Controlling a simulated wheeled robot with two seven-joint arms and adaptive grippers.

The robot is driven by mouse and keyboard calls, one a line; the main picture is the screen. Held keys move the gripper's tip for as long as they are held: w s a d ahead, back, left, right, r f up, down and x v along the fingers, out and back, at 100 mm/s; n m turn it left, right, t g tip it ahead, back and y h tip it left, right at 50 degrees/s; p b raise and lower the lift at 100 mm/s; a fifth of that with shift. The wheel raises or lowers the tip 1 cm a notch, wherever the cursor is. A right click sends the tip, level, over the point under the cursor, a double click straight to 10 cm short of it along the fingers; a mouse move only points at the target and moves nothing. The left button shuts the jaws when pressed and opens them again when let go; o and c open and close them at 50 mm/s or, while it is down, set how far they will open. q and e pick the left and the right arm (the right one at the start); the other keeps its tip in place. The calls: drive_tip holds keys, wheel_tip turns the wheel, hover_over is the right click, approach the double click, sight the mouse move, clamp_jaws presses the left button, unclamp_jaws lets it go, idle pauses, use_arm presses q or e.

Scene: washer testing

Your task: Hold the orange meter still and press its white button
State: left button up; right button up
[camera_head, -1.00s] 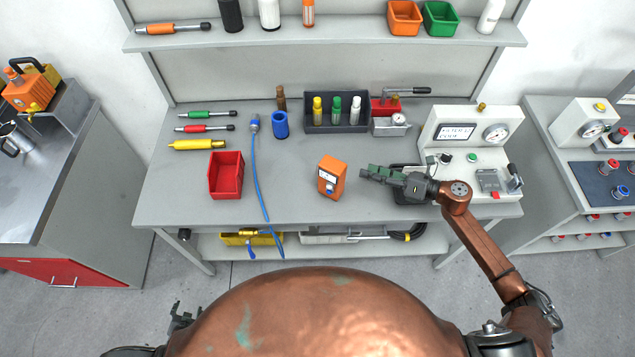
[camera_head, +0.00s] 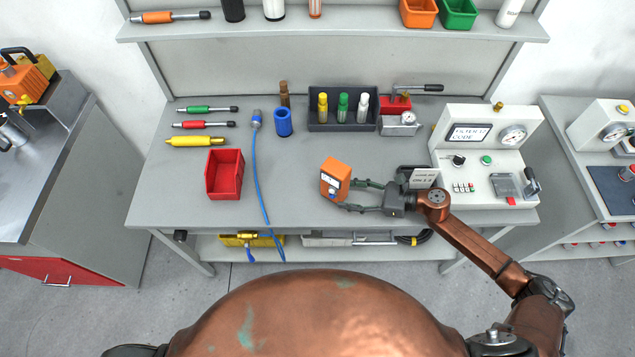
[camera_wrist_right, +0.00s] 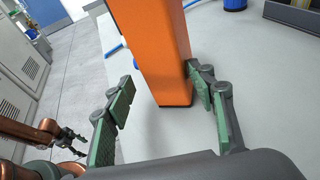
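The orange meter (camera_head: 338,172) stands on the grey workbench, left of my right gripper. Its front face has a small display and a blue-rimmed button (camera_head: 332,195) low down; the button's white part is too small to make out. My right gripper (camera_head: 352,195) is open, its green-padded fingers pointing left at the meter. In the right wrist view the meter (camera_wrist_right: 158,50) rises just ahead between the spread fingers (camera_wrist_right: 160,90), closer to the right-hand one; contact cannot be told. My left gripper (camera_wrist_right: 75,142) shows small in that view, fingers apart, away from the meter.
A red bin (camera_head: 225,174) and a blue hose (camera_head: 258,180) lie left of the meter. A dark tray (camera_head: 343,126) of bottles and a metal gauge block (camera_head: 400,125) stand behind. A white test panel (camera_head: 487,155) is at right. The bench before the meter is clear.

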sight(325, 193)
drive_tip(key=shift+a, duration=0.3)
drive_tip(key=x, duration=0.7)
drive_tip(key=shift+w+a+f+b, duration=0.1)
drive_tip(key=shift+a+f+b, duration=0.2)
drive_tip(key=shift+b, duration=0.1)
use_arm(q)
drive_tip(key=shift+s+d+f+b, duration=0.15)
drive_tip(key=shift+s+f, duration=0.1)
drive_tip(key=shift+f, duration=0.15)
drive_tip(key=shift+s+f+b, duration=0.15)
drive_tip(key=shift+s+f, duration=0.1)
drive_tip(key=shift+f, duration=0.15)
use_arm(e)
drive_tip(key=shift+x, duration=0.9)
drive_tip(key=shift+r, duration=0.1)
drive_tip(key=shift+c, duration=0.6)
drive_tip(key=c, duration=0.5)
use_arm(q)
clamp_jaws()
